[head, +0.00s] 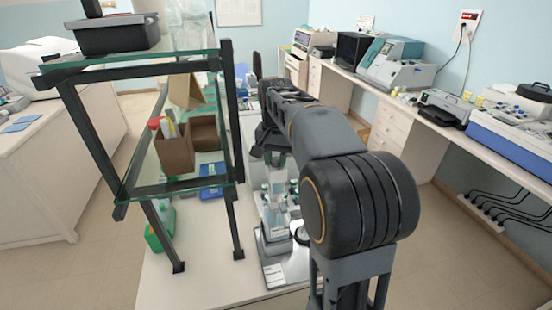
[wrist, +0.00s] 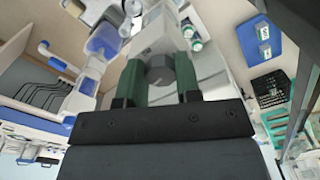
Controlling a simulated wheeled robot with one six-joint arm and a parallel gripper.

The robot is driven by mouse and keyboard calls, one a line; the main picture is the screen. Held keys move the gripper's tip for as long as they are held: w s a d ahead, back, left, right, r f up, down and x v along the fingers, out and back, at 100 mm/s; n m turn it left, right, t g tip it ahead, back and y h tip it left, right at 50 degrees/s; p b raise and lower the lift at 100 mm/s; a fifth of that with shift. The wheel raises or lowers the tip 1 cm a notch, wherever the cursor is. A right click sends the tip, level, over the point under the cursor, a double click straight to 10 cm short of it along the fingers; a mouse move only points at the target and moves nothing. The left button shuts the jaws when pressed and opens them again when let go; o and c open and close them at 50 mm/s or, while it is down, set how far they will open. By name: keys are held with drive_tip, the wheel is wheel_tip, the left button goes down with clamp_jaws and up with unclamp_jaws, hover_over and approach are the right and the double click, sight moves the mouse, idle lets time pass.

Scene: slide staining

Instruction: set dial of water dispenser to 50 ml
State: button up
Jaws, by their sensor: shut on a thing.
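The water dispenser's grey round dial (wrist: 160,72) shows in the wrist view, set on the dispenser's pale grey body (wrist: 160,38). My gripper (wrist: 158,64) has its two green fingers on either side of the dial, shut on it. Any scale or marks on the dial are too small or hidden to read. In the head view my gripper (head: 268,145) is a dark shape over the bench, mostly covered by my arm. I cannot clearly make out the dial in the head view.
A glass-shelved black frame (head: 230,110) stands close at the left, with a brown cardboard box (head: 175,155) on its lower shelf. A clear blue-based vessel (wrist: 102,42) is left of the dispenser in the wrist view. A bench with instruments (head: 395,65) runs along the right wall.

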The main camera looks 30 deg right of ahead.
sight(275, 161)
drive_tip(key=shift+a+m, duration=0.1)
drive_tip(key=shift+m, duration=1.4)
drive_tip(key=shift+w, duration=0.1)
drive_tip(key=o, duration=0.9)
wheel_tip(275, 161, up, 14)
drive_tip(key=shift+f, duration=0.1)
